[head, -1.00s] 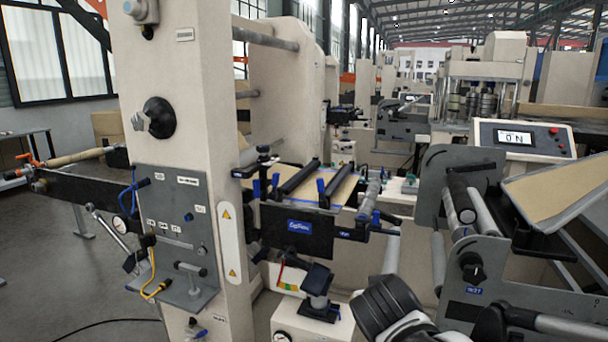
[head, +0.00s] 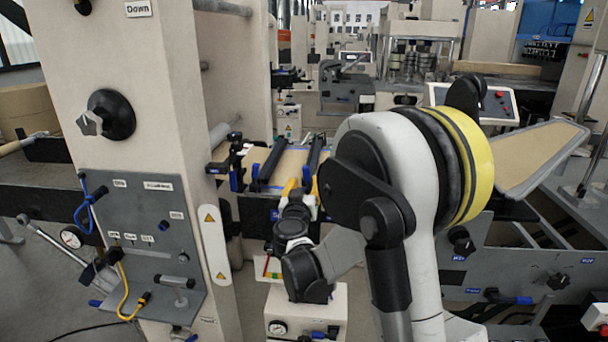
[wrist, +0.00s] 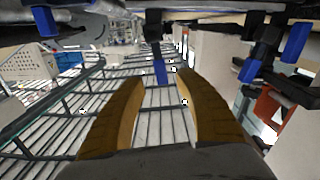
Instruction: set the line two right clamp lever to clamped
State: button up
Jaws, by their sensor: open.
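The splice table (head: 292,165) carries two dark clamp bars with blue levers. My gripper (head: 303,187) is at the table's front edge, its yellow fingers pointing at it, and my arm hides the table's right part. In the wrist view the gripper (wrist: 158,82) is open, with its two fingers apart. A blue lever (wrist: 160,70) hangs down in line with the gap between the fingertips; I cannot tell whether they touch it. Other blue levers show at right (wrist: 246,70) and at upper left (wrist: 45,20). No label marks which is the line two right clamp lever.
A cream machine column with a grey control panel (head: 145,230) stands left of the table. A white box with a gauge (head: 310,318) is below my gripper. A sloped kraft-covered tray (head: 540,155) and a display console (head: 500,103) are at right.

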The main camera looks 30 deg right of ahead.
aim_at(306, 175)
jog(key=b+x, duration=0.1)
jog(key=x, duration=0.5)
jog(key=shift+w, duration=0.15)
grip_shut()
